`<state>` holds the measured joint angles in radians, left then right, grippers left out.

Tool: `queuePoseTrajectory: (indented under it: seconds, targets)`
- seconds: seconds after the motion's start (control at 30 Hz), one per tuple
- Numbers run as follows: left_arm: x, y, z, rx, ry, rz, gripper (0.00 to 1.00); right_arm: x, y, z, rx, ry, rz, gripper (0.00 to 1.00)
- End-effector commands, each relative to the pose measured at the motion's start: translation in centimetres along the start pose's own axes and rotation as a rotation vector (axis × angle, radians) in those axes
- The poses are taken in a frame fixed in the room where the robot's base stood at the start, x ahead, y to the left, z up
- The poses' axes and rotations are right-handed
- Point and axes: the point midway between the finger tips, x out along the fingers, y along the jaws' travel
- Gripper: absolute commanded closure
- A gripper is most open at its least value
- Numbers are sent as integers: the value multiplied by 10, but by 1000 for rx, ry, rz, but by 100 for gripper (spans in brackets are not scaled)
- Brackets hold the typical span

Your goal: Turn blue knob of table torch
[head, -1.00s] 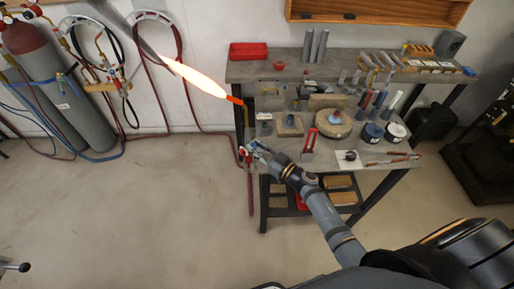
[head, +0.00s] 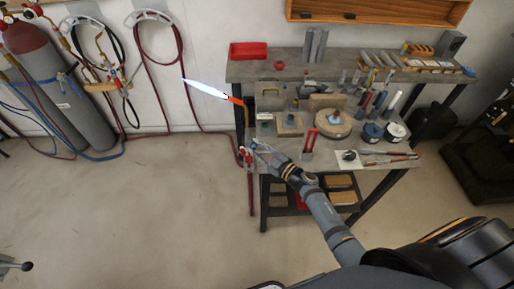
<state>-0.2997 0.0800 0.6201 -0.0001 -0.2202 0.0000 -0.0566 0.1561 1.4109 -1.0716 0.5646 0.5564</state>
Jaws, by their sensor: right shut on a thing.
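The table torch (head: 236,100) is mounted at the left edge of the workbench, its orange tip pointing up and left. A blue-white flame (head: 205,88) comes out of the tip. Red fittings (head: 244,153) show at the lower end of the torch, with a hose hanging below. My right gripper (head: 256,148) reaches in from the lower right and is shut at the torch's lower end, just right of the red fittings. The blue knob is too small and too covered by the fingers to make out. My left gripper is not in view.
The workbench (head: 345,172) holds blocks, a round pad (head: 333,123), tins and rods right of my gripper. A red tray (head: 248,51) sits on the back shelf. Gas cylinders (head: 75,100) and hoses stand at the left wall. The floor left of the bench is clear.

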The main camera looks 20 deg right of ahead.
Motion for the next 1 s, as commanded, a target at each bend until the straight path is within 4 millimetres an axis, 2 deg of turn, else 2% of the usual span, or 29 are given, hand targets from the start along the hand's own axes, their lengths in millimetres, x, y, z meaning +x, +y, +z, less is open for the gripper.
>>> queuePoseTrajectory:
  seconds: [0.2, 0.5, 1.0]
  targets:
    - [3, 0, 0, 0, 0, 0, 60, 0, -1, 1, -186, -2, 0, 100]
    - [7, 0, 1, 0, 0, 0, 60, 0, -2, 1, -373, -4, 0, 100]
    - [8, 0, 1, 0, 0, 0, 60, 0, -2, 0, -468, -5, 0, 100]
